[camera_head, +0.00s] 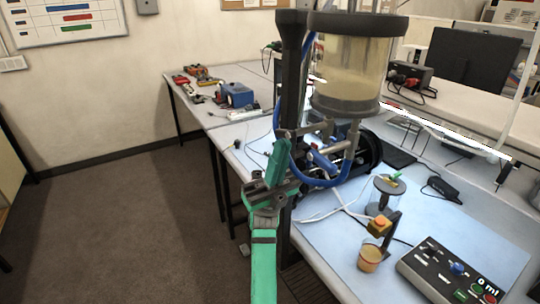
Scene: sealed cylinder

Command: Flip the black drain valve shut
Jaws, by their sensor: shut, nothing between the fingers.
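A clear cylinder (352,70) with dark end caps, partly full of pale yellowish liquid, is mounted high beside a black upright post (291,70). Grey pipe fittings (325,130) and a blue hose (322,182) hang under its lower cap. A dark, lever-like piece shows at the left end of these fittings, but I cannot tell for sure that it is the black drain valve or how it is turned. My green and grey gripper (281,143) points up just left of the fittings, in front of the post. It is shut and empty. I cannot tell whether it touches them.
A small cup (369,257) stands under an orange-topped spout, beside a small clear jar (384,196). A control box (454,275) with buttons sits at the table's front right. Cables cross the blue tabletop (440,210). The floor at left is clear.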

